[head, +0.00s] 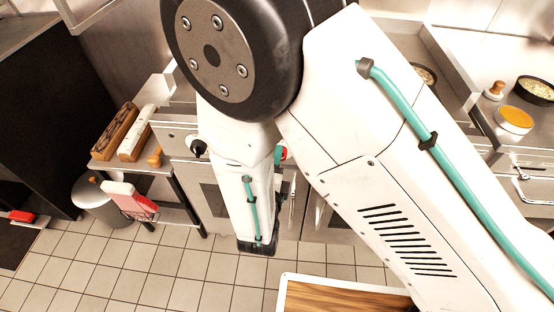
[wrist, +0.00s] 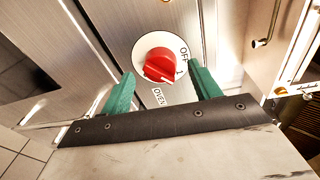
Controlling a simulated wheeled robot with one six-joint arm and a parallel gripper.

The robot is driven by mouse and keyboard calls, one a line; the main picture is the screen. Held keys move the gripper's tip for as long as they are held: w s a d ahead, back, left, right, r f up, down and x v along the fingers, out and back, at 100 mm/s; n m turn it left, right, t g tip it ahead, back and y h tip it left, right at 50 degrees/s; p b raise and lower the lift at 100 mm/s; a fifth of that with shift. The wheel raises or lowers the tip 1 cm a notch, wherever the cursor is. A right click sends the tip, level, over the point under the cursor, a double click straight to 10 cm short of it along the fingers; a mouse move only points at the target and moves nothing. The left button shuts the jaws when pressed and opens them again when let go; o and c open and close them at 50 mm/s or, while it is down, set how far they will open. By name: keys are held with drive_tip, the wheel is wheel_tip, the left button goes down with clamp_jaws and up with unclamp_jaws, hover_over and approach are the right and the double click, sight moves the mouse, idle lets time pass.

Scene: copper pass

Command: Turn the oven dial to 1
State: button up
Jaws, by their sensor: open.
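The oven dial (wrist: 158,66) is a red knob on a round white plate, above a small OVEN label (wrist: 159,97) in the wrist view. The plate shows OFF at its upper right and what looks like a 1 at its right edge. I cannot tell which mark the knob points at. My gripper (wrist: 160,73) is open, with one green finger on each side of the dial. Gaps show between the fingers and the knob. In the head view only a sliver of the red dial (head: 283,153) shows, beside my arm, which hides most of it.
A black knob (head: 198,148) sits on the same front, left of my arm. A side table (head: 104,168) holds a wooden block and a white block at left. A bin (head: 97,204) stands below. A wood-topped surface (head: 335,299) lies at the bottom. Tiled floor is open between.

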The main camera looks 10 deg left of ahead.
drive_tip(key=s, duration=0.6)
drive_tip(key=shift+r, duration=0.25)
drive_tip(key=s+d+r+m+g+h, duration=0.2)
drive_tip(key=d+r+m+g+h, duration=0.35)
drive_tip(key=d+m, duration=0.7)
drive_tip(key=s+d+r+m+g+h, duration=0.1)
drive_tip(key=d+r+m+g+h, duration=0.65)
drive_tip(key=m, duration=0.85)
drive_tip(key=s+d+r+m+g+y, duration=0.1)
drive_tip(key=s+d+r+m+y, duration=0.4)
drive_tip(key=m, duration=0.7)
drive_tip(key=s+d+r+m+g+y, duration=0.1)
drive_tip(key=s+d+r+m+y, duration=0.4)
drive_tip(key=d+r+m+y, duration=0.3)
drive_tip(key=d+r+m, duration=0.1)
drive_tip(key=m, duration=0.3)
drive_tip(key=shift+d+r+g, duration=0.3)
